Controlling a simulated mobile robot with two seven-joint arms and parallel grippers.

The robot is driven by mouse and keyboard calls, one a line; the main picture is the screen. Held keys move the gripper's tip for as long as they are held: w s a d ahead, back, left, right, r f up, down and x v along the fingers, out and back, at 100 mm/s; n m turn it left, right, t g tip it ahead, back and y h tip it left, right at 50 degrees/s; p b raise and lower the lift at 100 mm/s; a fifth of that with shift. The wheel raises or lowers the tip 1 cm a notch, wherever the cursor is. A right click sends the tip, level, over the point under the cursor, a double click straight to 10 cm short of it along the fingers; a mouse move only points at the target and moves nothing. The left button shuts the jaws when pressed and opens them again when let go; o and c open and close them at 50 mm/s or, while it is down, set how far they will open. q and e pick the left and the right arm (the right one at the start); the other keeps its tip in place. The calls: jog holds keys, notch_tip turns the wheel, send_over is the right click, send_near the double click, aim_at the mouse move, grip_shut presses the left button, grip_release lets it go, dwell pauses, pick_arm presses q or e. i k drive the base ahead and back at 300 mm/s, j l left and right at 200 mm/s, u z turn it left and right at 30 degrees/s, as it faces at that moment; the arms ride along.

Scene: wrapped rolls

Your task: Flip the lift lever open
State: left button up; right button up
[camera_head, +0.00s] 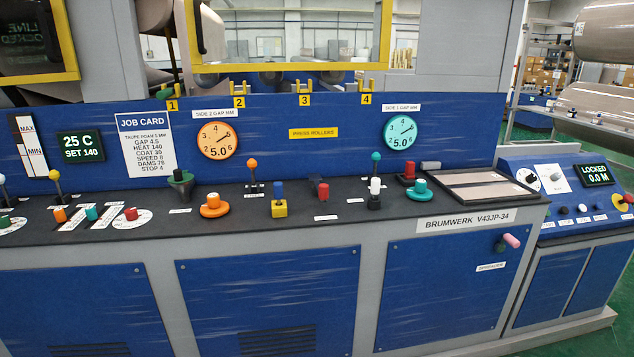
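Several levers show on the blue machine, and their small labels are too small to read, so I cannot tell which is the lift lever. One has an orange ball (252,163) and stands upright. One has a teal ball (376,157) and stands upright behind a white-topped knob. One has a yellow ball (55,175) and leans slightly left. A pink-handled lever (512,240) sticks out from the front right panel, above a small label. Neither of my grippers is in view.
The dark console top (330,208) carries several knobs, including an orange knob (213,204) and a teal knob (420,188). A side control panel (560,195) with a "LOCKED 0.0 M" display stands at right. Green floor is clear at the lower right.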

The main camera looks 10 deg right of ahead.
aim_at(322, 189)
jog(key=i+l, duration=0.95)
jog(key=u, duration=1.6)
jog(key=i+l, duration=0.05)
